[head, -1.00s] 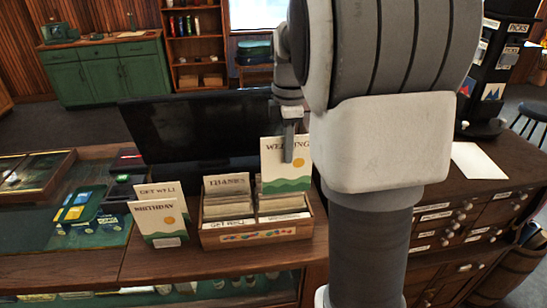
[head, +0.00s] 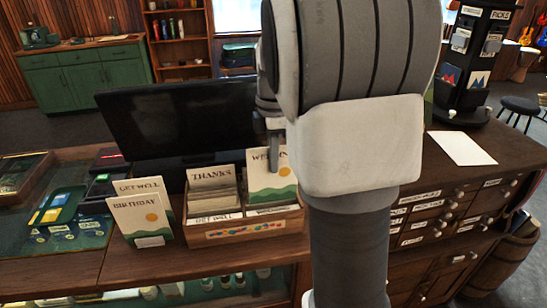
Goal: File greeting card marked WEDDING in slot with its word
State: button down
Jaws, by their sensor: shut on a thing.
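My gripper (head: 273,150) is shut on the top of a cream card (head: 268,179) with a green hill and an orange sun. The gripper covers part of its word, which begins "WE". The card is upright, with its lower edge at the right rear slot of the wooden card box (head: 222,239); I cannot tell how deep it sits. A THANKS card (head: 211,174) stands in the left rear slot. A front slot label (head: 214,217) reads GET WELL.
GET WELL (head: 138,186) and BIRTHDAY (head: 138,222) cards stand on the counter left of the box. A dark monitor (head: 165,120) is behind it. Right are labelled drawers (head: 425,222), a white sheet (head: 462,148) and a black picks stand (head: 468,65). My arm hides the middle right.

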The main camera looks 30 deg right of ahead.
jog(key=shift+f+b, duration=2.5)
jog(key=shift+f, duration=1.3)
jog(key=c, duration=1)
grip_release()
jog(key=shift+o, duration=0.2)
notch_tip(320, 180, up, 18)
jog(key=p, duration=0.2)
jog(key=shift+f+p, duration=0.25)
jog(key=shift+p, duration=0.05)
jog(key=s+a+f+m+t, duration=0.2)
jog(key=s+a+f+m, duration=0.2)
jog(key=s, duration=0.5)
jog(key=s+a+f+m+t, duration=0.3)
jog(key=s+a+f+m, duration=0.1)
jog(key=s+a+m, duration=0.4)
jog(key=s+m, duration=0.1)
jog(key=m, duration=0.1)
jog(key=shift+s+a+f+m+t, duration=0.3)
jog(key=shift+a+f+m, duration=0.05)
jog(key=shift+a+m, duration=0.05)
